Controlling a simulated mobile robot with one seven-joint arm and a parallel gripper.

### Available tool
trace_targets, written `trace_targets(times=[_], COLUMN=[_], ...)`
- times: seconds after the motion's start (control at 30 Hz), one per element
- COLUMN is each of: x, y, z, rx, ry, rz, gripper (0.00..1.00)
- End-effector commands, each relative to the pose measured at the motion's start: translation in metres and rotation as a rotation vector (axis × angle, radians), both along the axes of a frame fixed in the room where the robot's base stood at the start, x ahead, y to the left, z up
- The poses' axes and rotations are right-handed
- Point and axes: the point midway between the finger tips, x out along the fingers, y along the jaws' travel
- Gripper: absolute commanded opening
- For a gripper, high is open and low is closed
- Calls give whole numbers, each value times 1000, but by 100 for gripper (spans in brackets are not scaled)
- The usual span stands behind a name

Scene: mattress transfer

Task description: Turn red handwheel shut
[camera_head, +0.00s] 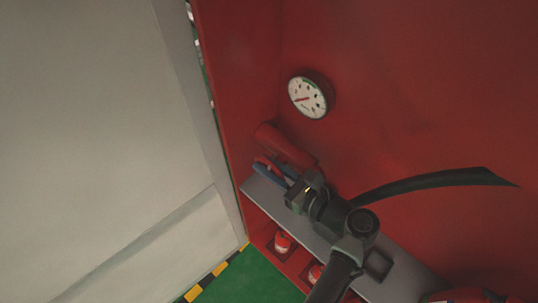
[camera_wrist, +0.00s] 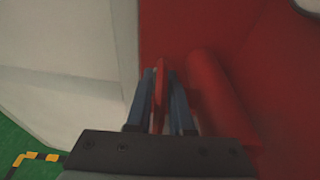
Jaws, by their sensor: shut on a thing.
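The red handwheel (camera_head: 265,163) shows only as a thin red rim at the far left end of the grey shelf, beside a red pipe (camera_head: 285,146). In the wrist view the rim (camera_wrist: 160,88) stands edge-on between the two blue fingers of my gripper (camera_wrist: 161,76). My gripper (camera_head: 262,169) is shut on the rim, with a finger on each side. The red pipe also shows in the wrist view (camera_wrist: 217,95), just right of the fingers. The rest of the wheel is hidden by my gripper and arm.
A round white gauge (camera_head: 308,97) is on the red wall above the pipe. A grey shelf (camera_head: 402,264) runs below, with red items (camera_head: 282,242) under it. A pale panel (camera_head: 100,120) stands close on the left. Green floor (camera_head: 240,277) has a yellow-black edge.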

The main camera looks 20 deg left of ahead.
Motion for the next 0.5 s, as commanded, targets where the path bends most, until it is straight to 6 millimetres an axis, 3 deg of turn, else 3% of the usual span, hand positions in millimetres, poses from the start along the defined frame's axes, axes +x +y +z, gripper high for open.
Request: trace_targets(times=[0.03,0.5], x=[0,1], y=[0,3], z=[9,1], rx=[-22,-176], ry=[10,63], rz=[-1,-1], gripper=[0,0])
